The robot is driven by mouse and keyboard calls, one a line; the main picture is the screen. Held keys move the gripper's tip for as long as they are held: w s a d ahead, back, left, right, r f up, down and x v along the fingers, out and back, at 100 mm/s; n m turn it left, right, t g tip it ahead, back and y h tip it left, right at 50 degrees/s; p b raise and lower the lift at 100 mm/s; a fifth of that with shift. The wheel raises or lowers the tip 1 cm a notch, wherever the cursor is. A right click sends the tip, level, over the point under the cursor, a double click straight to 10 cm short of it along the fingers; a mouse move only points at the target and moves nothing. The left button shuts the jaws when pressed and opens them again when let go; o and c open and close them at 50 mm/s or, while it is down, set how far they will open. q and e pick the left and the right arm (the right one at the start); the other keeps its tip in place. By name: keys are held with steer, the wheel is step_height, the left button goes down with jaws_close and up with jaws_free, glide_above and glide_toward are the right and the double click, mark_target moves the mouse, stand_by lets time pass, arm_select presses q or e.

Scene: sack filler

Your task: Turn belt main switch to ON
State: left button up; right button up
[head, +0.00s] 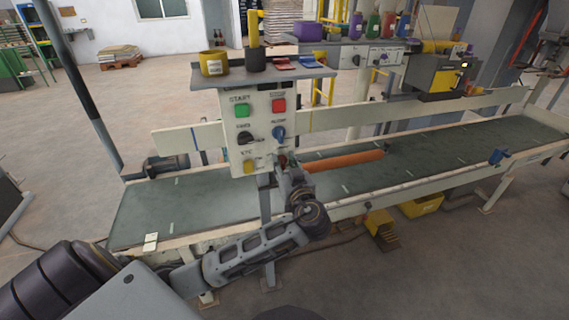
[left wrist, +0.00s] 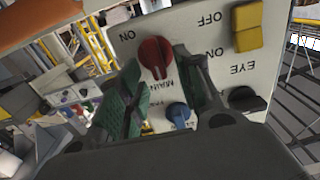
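The control panel (head: 262,130) stands over the belt (head: 160,212). The red main switch (left wrist: 155,55) is a round knob; its pale line points toward the word MAIN in the left wrist view, where the panel appears upside down. One ON label (left wrist: 128,36) is left of the knob. My left gripper (left wrist: 158,72) is open, its green-padded fingers on either side of the red knob. Whether they touch it is unclear. In the head view my left gripper (head: 286,166) is at the panel's lower right corner and largely hides the switch. My right gripper is in neither view.
The panel also carries a green START button (head: 242,110), a red STOP button (head: 279,105), a black knob (head: 245,138), a blue knob (head: 279,133) and a yellow switch (head: 249,166). Cups stand on the shelf above.

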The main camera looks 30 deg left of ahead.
arm_select(q)
steer(key=shift+w+a, duration=0.1)
steer(key=shift+a, duration=0.05)
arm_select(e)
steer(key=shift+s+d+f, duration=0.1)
arm_select(q)
jaws_close()
